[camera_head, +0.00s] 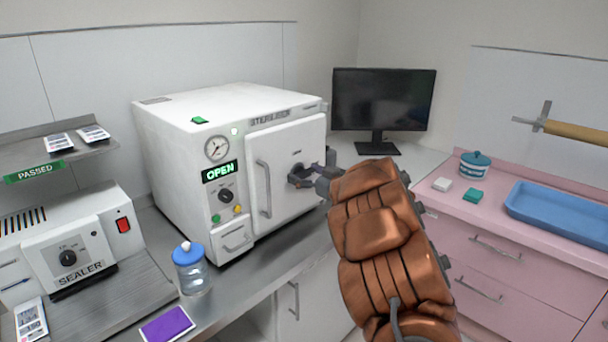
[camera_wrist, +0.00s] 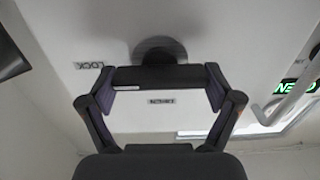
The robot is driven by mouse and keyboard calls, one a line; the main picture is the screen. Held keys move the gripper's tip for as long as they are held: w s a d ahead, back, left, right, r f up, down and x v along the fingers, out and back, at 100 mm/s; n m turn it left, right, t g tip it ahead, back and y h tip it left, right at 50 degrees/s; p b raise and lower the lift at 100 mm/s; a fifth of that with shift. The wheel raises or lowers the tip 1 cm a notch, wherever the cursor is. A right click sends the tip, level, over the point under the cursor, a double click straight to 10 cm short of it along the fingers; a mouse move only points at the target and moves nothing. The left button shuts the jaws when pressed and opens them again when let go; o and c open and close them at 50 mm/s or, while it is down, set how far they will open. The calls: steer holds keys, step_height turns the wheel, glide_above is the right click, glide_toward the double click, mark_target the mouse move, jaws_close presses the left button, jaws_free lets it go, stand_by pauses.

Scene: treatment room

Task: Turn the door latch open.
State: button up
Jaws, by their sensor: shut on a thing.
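The white sterilizer (camera_head: 165,140) stands on the counter, with its door (camera_head: 283,145) closed against the body as far as I can see. The dark door latch (camera_head: 297,180) sits on the right part of the door, partly hidden by my gripper (camera_head: 310,177). In the wrist view the latch (camera_wrist: 155,76) is a dark bar on a round hub, lying across the picture. My gripper (camera_wrist: 160,88) has one finger at each end of this bar and is shut on it. A LOCK label (camera_wrist: 87,65) and an upside-down OPEN label (camera_wrist: 160,100) show near it.
A vertical door handle (camera_head: 264,189) is left of the latch. A green display (camera_head: 220,171) reads OPEN. A monitor (camera_head: 383,100) stands behind on the right. A blue-lidded jar (camera_head: 190,270) is in front of the sterilizer. A blue tray (camera_head: 560,208) lies on the pink cabinet.

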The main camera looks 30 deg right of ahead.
steer(key=shift+f+n+b, duration=0.1)
steer(key=shift+n+b, duration=0.2)
steer(key=shift+b, duration=0.15)
steer(key=n+b, duration=0.2)
steer(key=shift+a+f+n+b, duration=0.1)
steer(key=shift+f+n+b, duration=0.05)
steer(key=shift+n+b, duration=0.25)
steer(key=n+b, duration=0.2)
steer(key=shift+n, duration=0.4)
steer(key=n+b, duration=0.3)
steer(key=b, duration=0.1)
steer(key=shift+a+f+n, duration=0.1)
steer(key=shift+n, duration=0.3)
steer(key=n+b, duration=0.5)
steer(key=shift+f+n, duration=0.1)
steer(key=shift+n, duration=0.3)
steer(key=shift+n+b, duration=1)
steer(key=shift+n, duration=0.1)
